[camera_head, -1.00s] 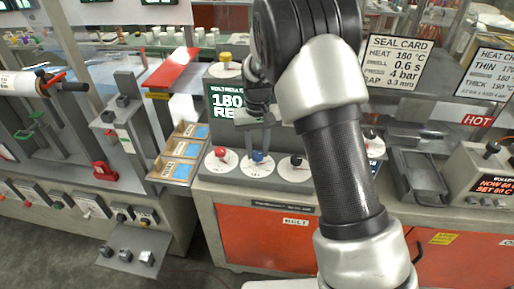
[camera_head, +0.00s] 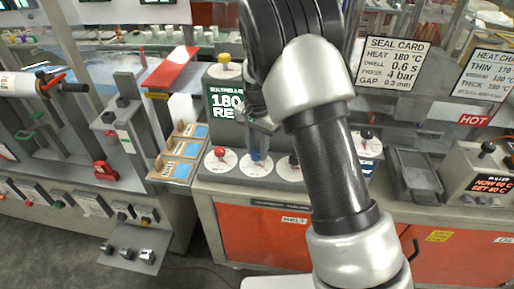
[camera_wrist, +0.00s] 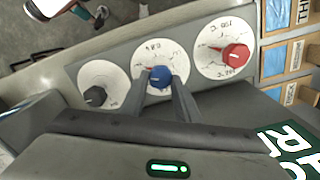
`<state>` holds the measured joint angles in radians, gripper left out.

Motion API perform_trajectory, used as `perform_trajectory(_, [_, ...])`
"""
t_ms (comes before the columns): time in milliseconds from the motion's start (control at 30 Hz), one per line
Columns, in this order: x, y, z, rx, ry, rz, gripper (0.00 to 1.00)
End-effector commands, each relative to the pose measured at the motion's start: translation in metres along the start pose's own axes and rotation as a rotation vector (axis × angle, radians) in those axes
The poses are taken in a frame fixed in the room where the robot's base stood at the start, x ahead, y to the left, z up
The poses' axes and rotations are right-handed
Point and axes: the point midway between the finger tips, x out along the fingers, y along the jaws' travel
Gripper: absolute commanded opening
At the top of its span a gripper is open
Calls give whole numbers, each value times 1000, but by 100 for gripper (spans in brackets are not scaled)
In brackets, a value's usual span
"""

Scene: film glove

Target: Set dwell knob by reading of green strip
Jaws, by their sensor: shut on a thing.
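A row of three knobs on white dials stands on the grey sealing machine: red (camera_head: 220,152), blue (camera_head: 256,156) and black (camera_head: 294,160). The wrist view shows the red knob (camera_wrist: 236,54), blue knob (camera_wrist: 160,77) and black knob (camera_wrist: 95,96) too. My gripper (camera_wrist: 161,80) is shut on the blue knob, one finger on each side. I cannot tell from the lettering which knob is dwell. The seal card (camera_head: 390,63) reads heat 180 °C, dwell 0.6 s, 4 bar and gap 0.3 mm. I cannot pick out a green strip.
A dark screen (camera_head: 223,105) with pale green text, partly hidden, stands behind the knobs. A yellow knob (camera_head: 224,59) is above it. Labelled bins with blue sheets (camera_head: 180,150) sit left of the dials. A grey tray (camera_head: 415,172) and a HOT sign (camera_head: 474,120) are right.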

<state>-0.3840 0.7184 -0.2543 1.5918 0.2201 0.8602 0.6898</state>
Motion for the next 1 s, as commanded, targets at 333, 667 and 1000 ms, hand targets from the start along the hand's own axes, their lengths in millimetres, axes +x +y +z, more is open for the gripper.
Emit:
perform_trajectory(333, [-1,0,0,71,2,-2,7])
perform_trajectory(667, [-1,0,-1,73,2,-2,7])
perform_trajectory(1000, [0,0,0,72,1,-1,48])
